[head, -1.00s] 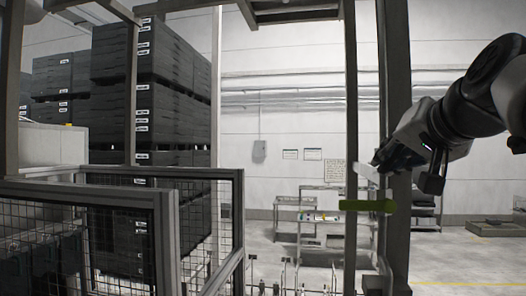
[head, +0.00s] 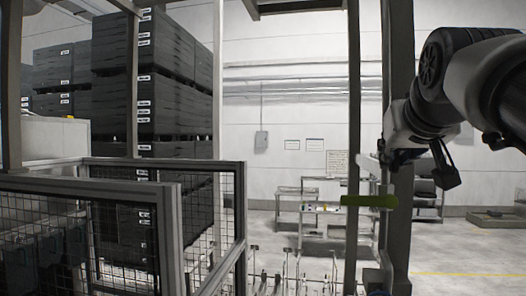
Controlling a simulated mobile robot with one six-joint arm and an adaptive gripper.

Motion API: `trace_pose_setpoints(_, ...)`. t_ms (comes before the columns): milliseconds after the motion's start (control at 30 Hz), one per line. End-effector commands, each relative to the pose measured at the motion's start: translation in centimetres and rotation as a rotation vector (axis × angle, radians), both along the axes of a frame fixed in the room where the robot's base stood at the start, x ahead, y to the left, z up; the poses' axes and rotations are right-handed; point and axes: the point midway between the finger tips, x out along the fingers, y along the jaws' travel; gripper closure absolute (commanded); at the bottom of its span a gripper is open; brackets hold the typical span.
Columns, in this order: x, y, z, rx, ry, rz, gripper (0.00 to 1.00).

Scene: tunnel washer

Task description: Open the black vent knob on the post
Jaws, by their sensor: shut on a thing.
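My gripper (head: 388,158) is at the dark upright post (head: 402,225), right of centre, with its fingers against the post's left side. It is shut on the black vent knob, which is small and mostly hidden by the fingers, so how far it is turned cannot be told. My arm reaches in from the upper right.
A green horizontal bar (head: 369,200) sticks out left of the post, just below my gripper. A thinner post (head: 352,120) stands to the left. A mesh fence (head: 165,240) and stacked black crates (head: 170,90) fill the left. The floor at right is mostly open.

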Motion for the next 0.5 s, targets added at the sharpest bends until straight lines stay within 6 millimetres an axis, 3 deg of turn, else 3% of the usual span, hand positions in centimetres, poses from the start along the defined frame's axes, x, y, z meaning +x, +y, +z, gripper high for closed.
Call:
trace_pose_setpoints(400,-0.03,0.01,0.08,-0.007,0.000,0.000,1.00)
trace_pose_setpoints(433,-0.03,0.01,0.08,-0.007,0.000,0.000,0.83)
trace_pose_setpoints(500,-0.03,0.01,0.07,-0.007,0.000,0.000,0.78)
